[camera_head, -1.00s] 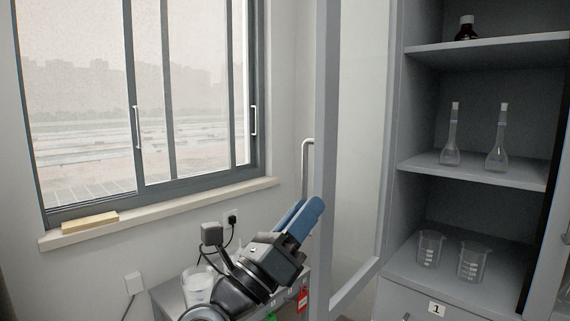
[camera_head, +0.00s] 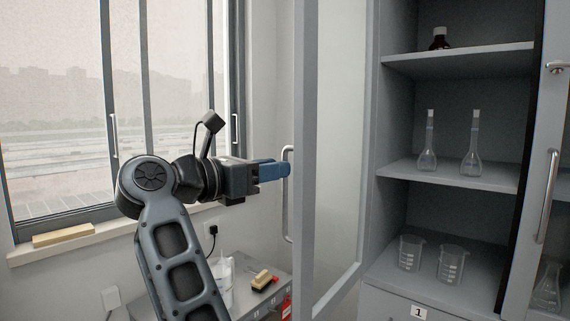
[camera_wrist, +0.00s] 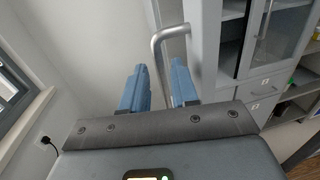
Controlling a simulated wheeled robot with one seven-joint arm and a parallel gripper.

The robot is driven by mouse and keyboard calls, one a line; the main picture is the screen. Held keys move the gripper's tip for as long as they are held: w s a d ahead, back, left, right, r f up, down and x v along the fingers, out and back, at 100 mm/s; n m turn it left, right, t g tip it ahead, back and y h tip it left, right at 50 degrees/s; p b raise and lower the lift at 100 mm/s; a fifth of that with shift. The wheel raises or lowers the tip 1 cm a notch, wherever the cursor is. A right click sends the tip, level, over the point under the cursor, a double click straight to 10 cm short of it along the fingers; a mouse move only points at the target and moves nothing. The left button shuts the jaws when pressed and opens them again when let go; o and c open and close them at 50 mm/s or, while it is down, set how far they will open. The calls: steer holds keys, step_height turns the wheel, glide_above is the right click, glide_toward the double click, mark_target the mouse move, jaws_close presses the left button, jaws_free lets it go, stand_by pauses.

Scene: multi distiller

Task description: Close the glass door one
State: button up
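The glass door (camera_head: 306,150) of the cabinet marked 1 stands swung open, with its framed pane (camera_head: 343,130) facing the robot. Its metal bar handle (camera_head: 287,222) is on the door's left side; the handle also shows in the wrist view (camera_wrist: 157,52). My gripper (camera_head: 286,169) is level with the handle, its blue fingertips overlapping the bar in the head view. In the wrist view my gripper (camera_wrist: 160,82) is open, and the handle bar appears between the two fingers, with gaps on both sides. Whether either finger touches the bar cannot be told.
The open cabinet shelves (camera_head: 455,175) hold flasks, beakers (camera_head: 451,264) and a brown bottle (camera_head: 440,39). Another glass door with a handle (camera_head: 546,196) is at the right edge. A low bench (camera_head: 262,298) with small items stands below my arm. The window sill (camera_head: 110,234) is left.

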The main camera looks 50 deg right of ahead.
steer(key=shift+s+d, duration=0.15)
steer(key=shift+d, duration=0.75)
steer(key=shift+s+d, duration=0.1)
steer(key=shift+d, duration=0.8)
steer(key=shift+c, duration=0.4)
jaws_close()
